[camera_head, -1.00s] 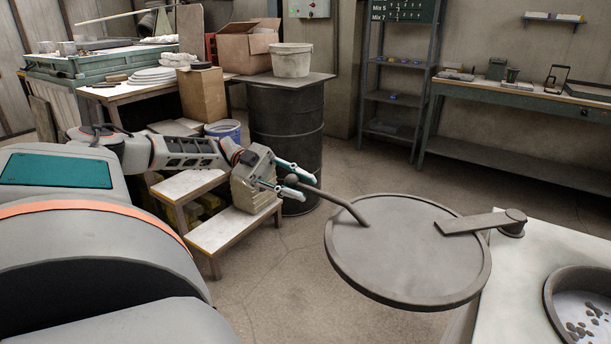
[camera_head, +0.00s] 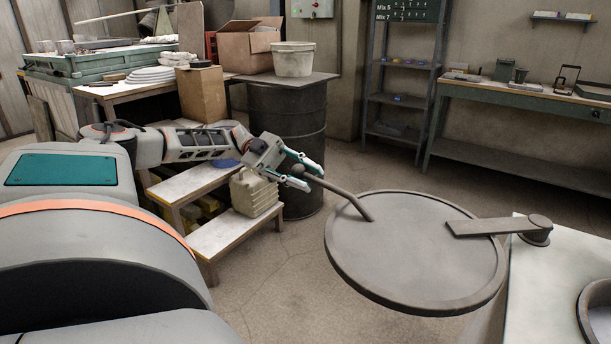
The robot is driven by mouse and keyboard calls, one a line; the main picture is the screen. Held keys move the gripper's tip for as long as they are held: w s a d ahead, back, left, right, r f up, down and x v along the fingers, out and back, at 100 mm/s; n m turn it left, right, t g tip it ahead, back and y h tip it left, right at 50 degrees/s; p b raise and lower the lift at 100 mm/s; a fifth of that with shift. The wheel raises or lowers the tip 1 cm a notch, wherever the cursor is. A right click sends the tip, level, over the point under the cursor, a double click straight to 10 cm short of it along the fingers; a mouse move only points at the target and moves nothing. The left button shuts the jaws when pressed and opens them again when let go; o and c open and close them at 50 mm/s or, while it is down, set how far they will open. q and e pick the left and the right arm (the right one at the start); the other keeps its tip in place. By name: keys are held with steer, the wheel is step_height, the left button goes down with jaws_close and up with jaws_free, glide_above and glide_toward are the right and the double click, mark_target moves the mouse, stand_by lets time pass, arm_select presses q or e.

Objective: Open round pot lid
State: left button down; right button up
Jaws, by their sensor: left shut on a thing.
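The round grey lid (camera_head: 415,255) is swung out to the left of the white-topped counter, level and over the floor. A flat arm (camera_head: 490,226) joins it to a pivot (camera_head: 535,229) on the counter's corner. A bent rod handle (camera_head: 340,193) rises from the lid's left part. My left gripper (camera_head: 299,177) is shut on the knobbed outer end of this handle. The round pot (camera_head: 597,312) is at the lower right, its rim cut off by the picture's edge and its top uncovered. My right gripper is not in view.
The white counter top (camera_head: 550,285) lies to the right of the lid. A dark drum (camera_head: 287,140) with a bucket (camera_head: 292,59) and wooden steps (camera_head: 228,230) with a canister (camera_head: 254,193) stand behind my left arm. Concrete floor is clear behind the lid.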

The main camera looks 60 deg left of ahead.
mark_target(293, 169)
arm_select(q)
steer(key=shift+f, duration=0.1)
steer(key=c, duration=1.7)
jaws_free()
steer(key=shift+s+a+r, duration=0.15)
steer(key=shift+a+r, duration=0.05)
steer(key=shift+a, duration=0.55)
steer(key=shift+v, duration=2.95)
steer(key=shift+f, duration=0.1)
